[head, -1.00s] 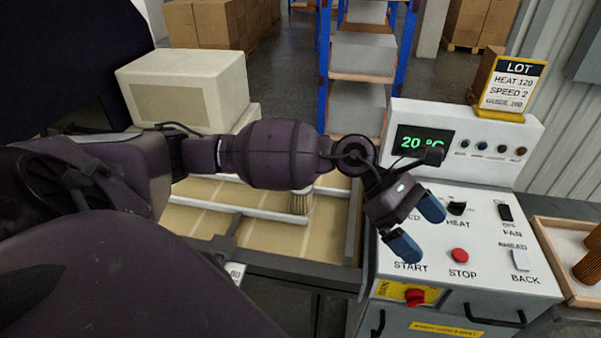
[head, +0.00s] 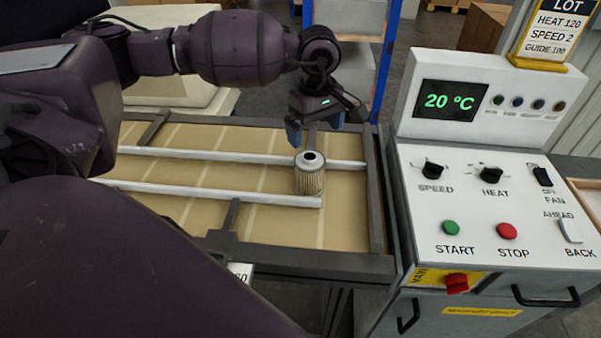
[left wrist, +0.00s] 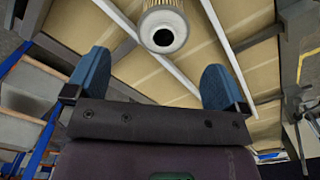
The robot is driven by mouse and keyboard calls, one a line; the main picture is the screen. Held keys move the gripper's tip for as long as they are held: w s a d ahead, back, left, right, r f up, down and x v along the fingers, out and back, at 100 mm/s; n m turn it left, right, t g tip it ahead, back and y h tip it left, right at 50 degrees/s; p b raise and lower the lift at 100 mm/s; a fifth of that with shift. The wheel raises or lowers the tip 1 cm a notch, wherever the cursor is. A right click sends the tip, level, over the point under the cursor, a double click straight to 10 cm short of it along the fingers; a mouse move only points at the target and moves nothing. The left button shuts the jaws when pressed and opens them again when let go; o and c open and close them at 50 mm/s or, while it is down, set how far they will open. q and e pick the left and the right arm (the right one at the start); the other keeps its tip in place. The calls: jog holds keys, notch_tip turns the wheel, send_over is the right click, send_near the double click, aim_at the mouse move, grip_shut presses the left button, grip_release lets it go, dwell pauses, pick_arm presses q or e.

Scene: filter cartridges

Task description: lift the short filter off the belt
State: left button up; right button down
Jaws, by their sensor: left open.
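The short filter (head: 309,176) is a pale pleated cylinder with a grey top and a dark centre hole. It stands upright on the belt (head: 200,216), at the right end of the two white guide rails. My left gripper (head: 315,132) is open and empty. It is above and slightly behind the filter, apart from it. In the left wrist view the filter (left wrist: 163,30) shows at the top centre, beyond the open blue fingertips (left wrist: 157,80). My right gripper is not in view.
The control panel (head: 480,217) with knobs and buttons stands right of the belt; its display reads 20 °C. A LOT sign (head: 545,32) stands on top. The guide rails (head: 220,193) run along the belt. Shelving stands behind.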

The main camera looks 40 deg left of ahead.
aim_at(312, 156)
pick_arm(q)
jog(key=shift+w+a+f, duration=0.15)
jog(key=shift+a+f, duration=0.15)
jog(key=shift+f, duration=0.45)
notch_tip(312, 156, down, 5)
jog(key=shift+f, duration=0.1)
jog(key=shift+s+a+f, duration=0.1)
jog(key=shift+s+f, duration=0.05)
jog(key=shift+f, duration=1.2)
jog(key=shift+s+a+f, duration=0.1)
jog(key=shift+f, duration=1.2)
jog(key=c, duration=0.9)
